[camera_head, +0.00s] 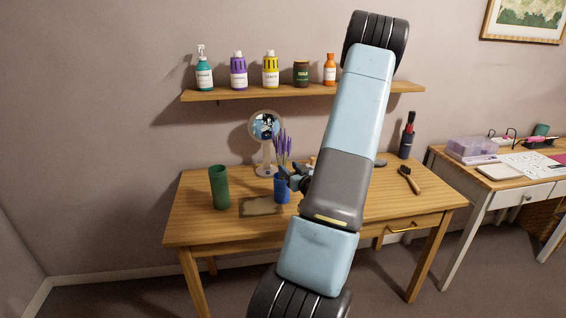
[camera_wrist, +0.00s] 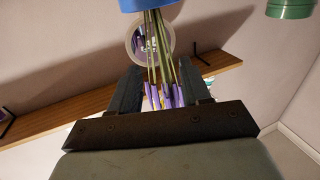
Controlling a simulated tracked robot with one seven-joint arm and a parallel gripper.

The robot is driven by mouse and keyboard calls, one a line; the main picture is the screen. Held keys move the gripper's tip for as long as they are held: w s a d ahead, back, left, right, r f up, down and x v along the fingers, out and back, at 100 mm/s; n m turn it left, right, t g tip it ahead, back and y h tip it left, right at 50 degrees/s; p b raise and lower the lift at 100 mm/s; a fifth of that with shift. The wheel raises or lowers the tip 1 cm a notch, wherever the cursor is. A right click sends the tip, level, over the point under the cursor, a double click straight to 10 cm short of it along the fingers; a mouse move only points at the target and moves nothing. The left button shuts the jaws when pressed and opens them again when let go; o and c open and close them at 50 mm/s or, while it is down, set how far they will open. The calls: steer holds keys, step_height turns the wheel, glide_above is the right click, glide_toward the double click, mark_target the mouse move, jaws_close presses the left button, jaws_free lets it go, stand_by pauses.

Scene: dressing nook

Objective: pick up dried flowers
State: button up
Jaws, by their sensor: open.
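The dried flowers (camera_head: 283,146) are purple heads on thin stems. They stand upright in a blue vase (camera_head: 282,190) on the wooden table, in front of a round mirror. My gripper (camera_head: 290,176) is at the vase's right side, partly hidden by my arm. In the wrist view, which appears upside down, my open gripper (camera_wrist: 160,82) has one finger on each side of the flowers (camera_wrist: 160,60). The stems pass between the fingers, and I cannot tell if either finger touches them. The blue vase (camera_wrist: 146,4) shows at the top edge.
A green vase (camera_head: 219,187) stands left of the blue one, and a flat brown mat (camera_head: 262,206) lies in front. The mirror (camera_head: 265,126) is close behind the flowers. A shelf (camera_head: 240,95) with several bottles hangs above. A brush (camera_head: 410,180) lies at the right.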

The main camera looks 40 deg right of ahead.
mark_target(283, 162)
steer(key=shift+r+x, duration=0.2)
steer(key=shift+x, duration=2.8)
steer(key=shift+a, duration=0.1)
steer(key=shift+c, duration=0.4)
jaws_close()
